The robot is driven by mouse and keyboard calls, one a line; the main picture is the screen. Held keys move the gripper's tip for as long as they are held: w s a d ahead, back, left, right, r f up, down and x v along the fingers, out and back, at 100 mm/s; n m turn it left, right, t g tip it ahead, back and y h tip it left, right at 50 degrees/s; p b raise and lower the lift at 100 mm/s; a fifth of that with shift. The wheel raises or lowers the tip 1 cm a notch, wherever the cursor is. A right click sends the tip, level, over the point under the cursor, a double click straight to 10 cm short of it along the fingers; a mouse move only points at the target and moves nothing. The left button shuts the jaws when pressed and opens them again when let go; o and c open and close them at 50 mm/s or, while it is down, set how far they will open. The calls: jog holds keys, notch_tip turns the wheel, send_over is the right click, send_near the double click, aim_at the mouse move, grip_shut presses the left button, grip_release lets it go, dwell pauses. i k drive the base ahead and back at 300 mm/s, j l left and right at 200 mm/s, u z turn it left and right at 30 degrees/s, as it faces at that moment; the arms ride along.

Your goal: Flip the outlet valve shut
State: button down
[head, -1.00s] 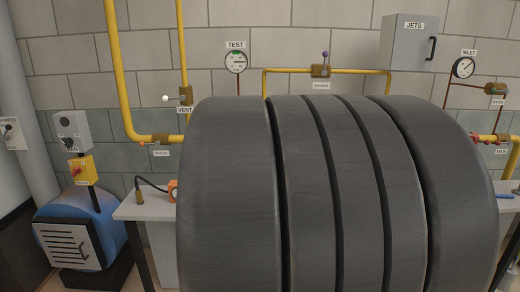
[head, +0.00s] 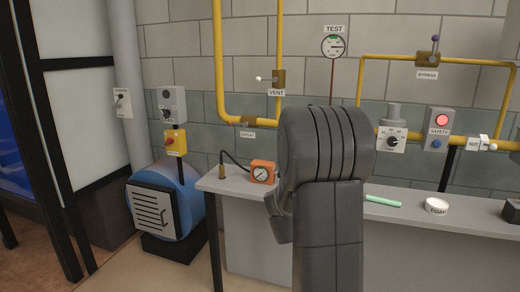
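The outlet valve (head: 248,122) is a small brass body on the low yellow pipe, just right of the pipe's bend, with a small label under it. Its handle is too small to tell which way it lies. My dark grey arm (head: 325,150) stands right of the valve in the head view and covers the yellow pipe further right. My gripper's fingers cannot be made out; the arm's own links hide that end.
A grey bench (head: 245,187) runs below the pipe, with an orange gauge box (head: 262,172) and hose on it. A vent valve (head: 278,79) is above. A blue boiler burner (head: 165,208) stands left.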

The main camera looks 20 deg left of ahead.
aim_at(230, 122)
jog(key=u, duration=0.5)
jog(key=i+u, duration=0.4)
jog(key=i, duration=0.25)
jog(key=i+l+u, duration=0.15)
jog(key=i+u, duration=0.3)
jog(key=i, duration=0.2)
jog(key=i+l, duration=0.15)
jog(key=i, duration=0.25)
jog(key=i+l, duration=0.15)
jog(key=i, duration=0.2)
